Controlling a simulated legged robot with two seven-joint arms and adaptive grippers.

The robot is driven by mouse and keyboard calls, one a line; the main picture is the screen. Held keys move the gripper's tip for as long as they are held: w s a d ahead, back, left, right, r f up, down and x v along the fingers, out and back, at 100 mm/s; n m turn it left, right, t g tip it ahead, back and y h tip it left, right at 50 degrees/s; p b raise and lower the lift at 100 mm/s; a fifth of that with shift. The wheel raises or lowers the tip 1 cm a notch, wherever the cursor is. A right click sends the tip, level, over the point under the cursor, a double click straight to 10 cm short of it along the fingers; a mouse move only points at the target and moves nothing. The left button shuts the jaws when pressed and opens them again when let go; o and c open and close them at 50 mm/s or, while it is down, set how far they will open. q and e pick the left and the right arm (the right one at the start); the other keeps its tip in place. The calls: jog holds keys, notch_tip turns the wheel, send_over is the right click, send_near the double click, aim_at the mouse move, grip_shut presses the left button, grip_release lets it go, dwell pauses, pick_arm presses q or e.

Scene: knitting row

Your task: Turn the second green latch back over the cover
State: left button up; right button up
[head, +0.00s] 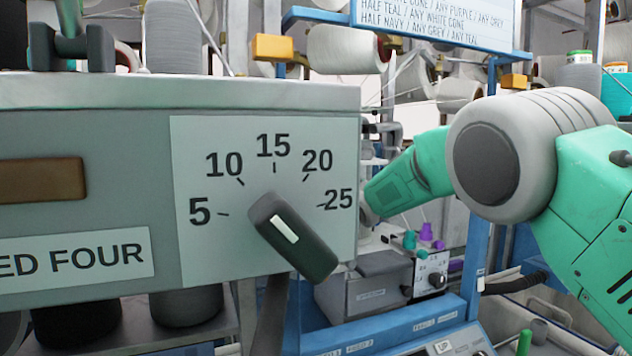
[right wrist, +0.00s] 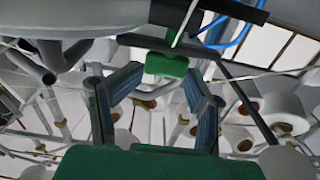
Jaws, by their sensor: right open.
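In the right wrist view a green block (right wrist: 166,66), which looks like a green latch, sits on a dark edge just beyond my fingertips. My right gripper (right wrist: 163,82) is open, with its two blue-grey finger pads apart and nothing seen between them. The block shows near the gap between the fingers; I cannot tell whether they touch it. In the head view my right arm reaches in from the right, and its hand is hidden behind the grey box. I cannot make out the cover or tell which latch this is. My left gripper is in neither view.
A large grey box (head: 90,225) with a dial knob (head: 292,238) fills the left of the head view. A small grey control box (head: 368,295) stands below my right arm on a blue frame. Yarn cones and thin rods crowd the background.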

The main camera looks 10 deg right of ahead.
jog(key=shift+w+d+f, duration=0.15)
jog(key=shift+w+d, duration=0.1)
jog(key=shift+d, duration=0.6)
jog(key=a, duration=0.3)
jog(key=c, duration=0.5)
jog(key=shift+d, duration=0.65)
jog(key=shift+a+n+y, duration=0.3)
jog(key=shift+w+d+f+n+g+y, duration=0.1)
jog(key=shift+d+n+g+y, duration=0.15)
jog(key=shift+y, duration=0.25)
jog(key=shift+w+d+n+g+y, duration=0.1)
jog(key=shift+n+g+y, duration=0.05)
jog(key=shift+n+y, duration=0.3)
jog(key=shift+c, duration=0.2)
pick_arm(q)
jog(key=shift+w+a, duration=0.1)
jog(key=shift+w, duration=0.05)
pick_arm(e)
jog(key=shift+a+n+g+y, duration=0.1)
jog(key=shift+n+g+y, duration=0.65)
jog(key=shift+y, duration=0.45)
jog(key=shift+n+g+y, duration=0.55)
jog(key=shift+n+y, duration=0.4)
jog(key=shift+y, duration=0.2)
jog(key=shift+w+n+g+y, duration=0.1)
jog(key=shift+n+g+y, duration=0.2)
jog(key=shift+y, duration=0.1)
jog(key=shift+c, duration=0.2)
